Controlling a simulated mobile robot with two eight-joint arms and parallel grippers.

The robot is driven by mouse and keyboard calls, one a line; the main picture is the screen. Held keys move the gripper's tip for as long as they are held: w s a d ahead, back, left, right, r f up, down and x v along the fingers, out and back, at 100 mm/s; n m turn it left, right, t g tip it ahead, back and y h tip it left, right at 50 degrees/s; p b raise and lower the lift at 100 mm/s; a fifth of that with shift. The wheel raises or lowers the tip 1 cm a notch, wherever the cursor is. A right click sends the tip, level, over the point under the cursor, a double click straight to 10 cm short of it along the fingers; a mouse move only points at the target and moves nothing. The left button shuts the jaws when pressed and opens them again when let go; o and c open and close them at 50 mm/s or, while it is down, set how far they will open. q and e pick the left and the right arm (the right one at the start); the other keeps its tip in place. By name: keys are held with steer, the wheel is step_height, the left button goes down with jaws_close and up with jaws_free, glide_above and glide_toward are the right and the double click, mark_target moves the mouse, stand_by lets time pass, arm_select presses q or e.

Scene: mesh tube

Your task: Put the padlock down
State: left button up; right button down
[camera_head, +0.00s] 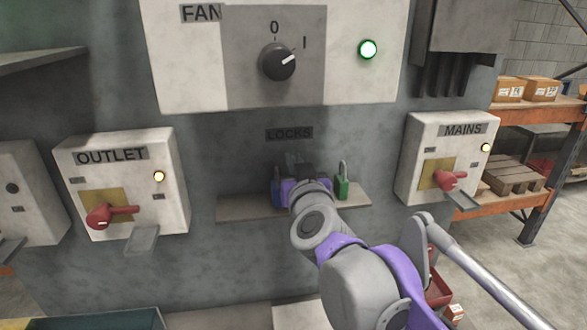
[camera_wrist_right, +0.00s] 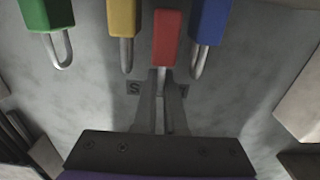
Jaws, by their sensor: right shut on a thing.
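My right gripper (camera_head: 303,172) is at the small shelf under the LOCKS label, its fingers mostly hidden by my arm in the head view. In the right wrist view the gripper (camera_wrist_right: 160,82) is shut on the shackle of a red padlock (camera_wrist_right: 165,38). The red padlock hangs in line between a yellow padlock (camera_wrist_right: 123,18) and a blue padlock (camera_wrist_right: 210,22). A green padlock (camera_wrist_right: 48,14) is at the far end. The head view shows the blue padlock (camera_head: 277,192) and green padlock (camera_head: 342,184). Whether the red one touches the shelf, I cannot tell.
The shelf (camera_head: 235,208) projects from a grey panel, with bare room at its left end. The OUTLET box (camera_head: 125,180) is to the left, the MAINS box (camera_head: 415,165) to the right. The FAN switch box (camera_head: 190,65) is above.

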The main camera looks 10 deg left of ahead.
steer(key=shift+w+f, duration=0.2)
steer(key=shift+f, duration=0.65)
steer(key=shift+f, duration=0.2)
steer(key=c, duration=1.3)
jaws_free()
steer(key=shift+o, duration=0.2)
